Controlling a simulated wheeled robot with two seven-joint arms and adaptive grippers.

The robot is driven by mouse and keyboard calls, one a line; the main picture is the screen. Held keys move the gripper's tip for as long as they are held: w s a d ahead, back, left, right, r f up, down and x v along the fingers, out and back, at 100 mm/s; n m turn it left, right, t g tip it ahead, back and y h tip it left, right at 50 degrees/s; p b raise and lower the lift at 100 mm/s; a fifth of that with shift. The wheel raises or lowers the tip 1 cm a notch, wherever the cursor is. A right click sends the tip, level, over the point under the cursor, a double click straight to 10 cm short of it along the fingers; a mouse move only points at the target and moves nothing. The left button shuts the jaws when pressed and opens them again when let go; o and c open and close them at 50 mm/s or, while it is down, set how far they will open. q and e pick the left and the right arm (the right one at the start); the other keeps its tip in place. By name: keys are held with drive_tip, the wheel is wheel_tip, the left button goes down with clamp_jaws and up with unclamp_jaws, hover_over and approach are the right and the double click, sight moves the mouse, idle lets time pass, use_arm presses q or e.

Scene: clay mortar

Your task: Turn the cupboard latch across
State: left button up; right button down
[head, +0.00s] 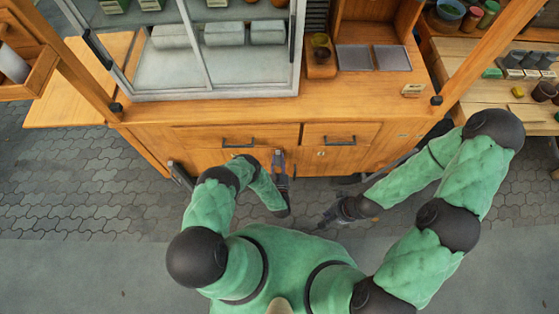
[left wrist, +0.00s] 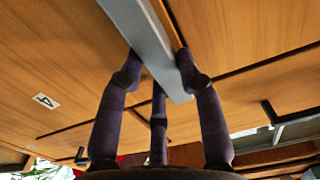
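The cupboard latch is a grey metal bar (left wrist: 150,30) on the wooden cupboard front. In the left wrist view it runs slanted from the top edge down to the right, across a dark gap between panels. My left gripper (left wrist: 158,66) has dark fingers on both sides of the bar, and their tips appear to press on its edges. In the head view my left gripper (head: 281,165) is at the cupboard front below the drawers, and it hides most of the latch. My right gripper (head: 328,217) is apart from the cupboard, low in front of it; its fingers are too small to read.
Two drawers with dark handles, a left drawer (head: 222,135) and a right drawer (head: 340,132), sit above the cupboard. A glass case (head: 240,75) stands on the counter. A label marked 4 (left wrist: 46,100) is on a panel. Grey paving (head: 90,190) is clear at left.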

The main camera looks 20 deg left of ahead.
use_arm(q)
drive_tip(key=shift+c, duration=0.8)
drive_tip(key=shift+w+d+f+m+b, duration=0.15)
drive_tip(key=shift+f+m+b, duration=0.3)
drive_tip(key=shift+m+b, duration=1.9)
drive_tip(key=shift+d+f+m+b, duration=0.35)
drive_tip(key=shift+m+b, duration=0.6)
drive_tip(key=shift+m, duration=2.7)
drive_tip(key=shift+w+d+f+m+b, duration=0.15)
drive_tip(key=shift+f+m+b, duration=0.35)
drive_tip(key=shift+m+b, duration=1.85)
drive_tip(key=shift+s+m+p, duration=0.1)
drive_tip(key=shift+m+p, duration=0.6)
drive_tip(key=shift+m, duration=0.05)
